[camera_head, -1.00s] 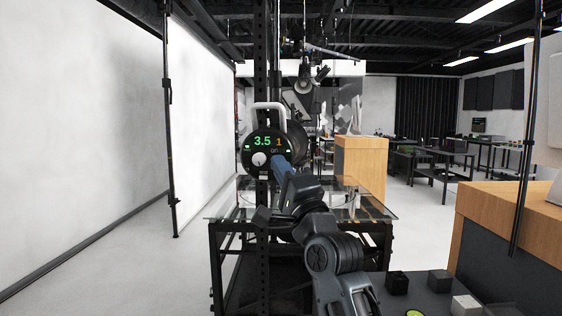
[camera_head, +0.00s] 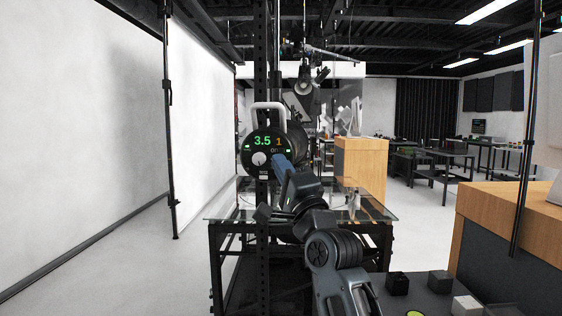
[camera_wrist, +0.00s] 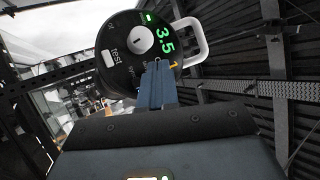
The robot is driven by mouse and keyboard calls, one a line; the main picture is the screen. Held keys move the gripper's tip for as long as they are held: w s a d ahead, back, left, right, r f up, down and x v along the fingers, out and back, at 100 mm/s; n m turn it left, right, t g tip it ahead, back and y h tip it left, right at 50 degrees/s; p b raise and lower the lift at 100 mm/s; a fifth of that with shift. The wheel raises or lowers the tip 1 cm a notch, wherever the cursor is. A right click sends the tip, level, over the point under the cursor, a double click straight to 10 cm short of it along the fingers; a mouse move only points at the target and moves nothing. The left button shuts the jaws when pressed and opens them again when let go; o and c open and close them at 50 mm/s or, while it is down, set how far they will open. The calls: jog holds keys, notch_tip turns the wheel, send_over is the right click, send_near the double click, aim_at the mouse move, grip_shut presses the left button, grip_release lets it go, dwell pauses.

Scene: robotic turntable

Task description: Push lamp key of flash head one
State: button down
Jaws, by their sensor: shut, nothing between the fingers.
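The flash head (camera_head: 264,150) is a round black unit with a white handle on top, mounted at the dark upright post. Its panel shows a green 3.5, an orange 1 and a white dial. In the wrist view the flash head (camera_wrist: 140,48) appears turned sideways, with a white test button (camera_wrist: 108,58) on its face. My gripper (camera_head: 279,160) is shut and empty, its blue fingers at the right side of the panel. In the wrist view my gripper (camera_wrist: 158,68) covers part of the panel's edge beside the orange digit. The lamp key cannot be made out, and I cannot tell whether the fingertips touch the panel.
A glass-topped black table (camera_head: 228,208) stands below the flash head. A thin dark stand (camera_head: 170,130) is at left before white walls. Wooden-topped cabinets (camera_head: 360,165) stand to the right. Open floor (camera_head: 130,265) lies at left.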

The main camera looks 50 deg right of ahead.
jog(key=shift+w+d, duration=0.2)
jog(key=shift+d, duration=0.15)
dwell(0.4)
jog(key=shift+s+a+p, duration=0.45)
jog(key=shift+a+p, duration=0.05)
jog(key=shift+a, duration=0.25)
jog(key=shift+a, duration=0.15)
jog(key=s+a+p, duration=0.2)
jog(key=a+p, duration=0.1)
jog(key=s+a+p, duration=0.1)
jog(key=p, duration=0.1)
jog(key=shift+s+a, duration=0.1)
jog(key=shift+a, duration=0.3)
